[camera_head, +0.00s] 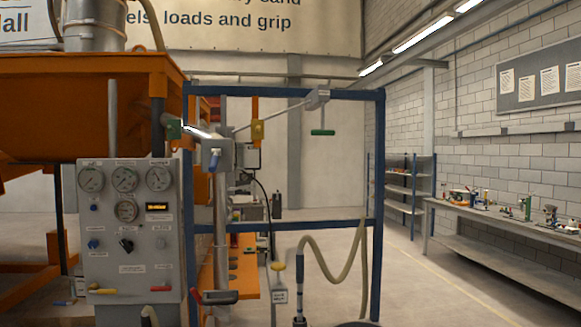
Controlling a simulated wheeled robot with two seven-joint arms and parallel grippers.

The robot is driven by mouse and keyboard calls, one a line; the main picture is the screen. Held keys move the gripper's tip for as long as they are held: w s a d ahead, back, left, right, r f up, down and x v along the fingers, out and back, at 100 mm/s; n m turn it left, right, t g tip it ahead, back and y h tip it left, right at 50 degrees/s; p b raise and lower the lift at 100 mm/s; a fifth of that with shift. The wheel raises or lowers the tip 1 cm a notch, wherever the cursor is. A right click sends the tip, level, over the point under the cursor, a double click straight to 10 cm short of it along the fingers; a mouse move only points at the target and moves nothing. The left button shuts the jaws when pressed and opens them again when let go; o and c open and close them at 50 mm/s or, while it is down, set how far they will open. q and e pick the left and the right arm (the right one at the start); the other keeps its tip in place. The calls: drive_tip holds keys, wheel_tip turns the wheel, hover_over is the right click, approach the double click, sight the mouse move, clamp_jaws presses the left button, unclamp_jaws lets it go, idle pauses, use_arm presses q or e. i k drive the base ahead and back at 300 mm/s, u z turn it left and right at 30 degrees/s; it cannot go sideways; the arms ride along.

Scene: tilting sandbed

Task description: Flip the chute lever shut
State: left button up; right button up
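No part in view is clearly marked as the chute lever, and I cannot tell which handle it is. A red-ended handle (196,297) with a dark body sticks out low beside the blue frame. A green T-handle (322,132) hangs from a rod at the top of the frame. Another green handle (174,129) is at the upper left, at the end of a bright bar. A yellow-knobbed lever (277,267) stands low in the middle, above a small label. Neither of my grippers is in view.
A grey control panel (128,215) with several gauges stands at left, under an orange hopper (75,110). A blue frame (379,200) surrounds the middle, with a looping hose (325,275). A long workbench (500,219) lines the right wall. The floor between is clear.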

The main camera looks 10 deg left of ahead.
sight(214, 151)
drive_tip(key=z, duration=1.3)
drive_tip(key=i, duration=1.9)
drive_tip(key=u, duration=3.35)
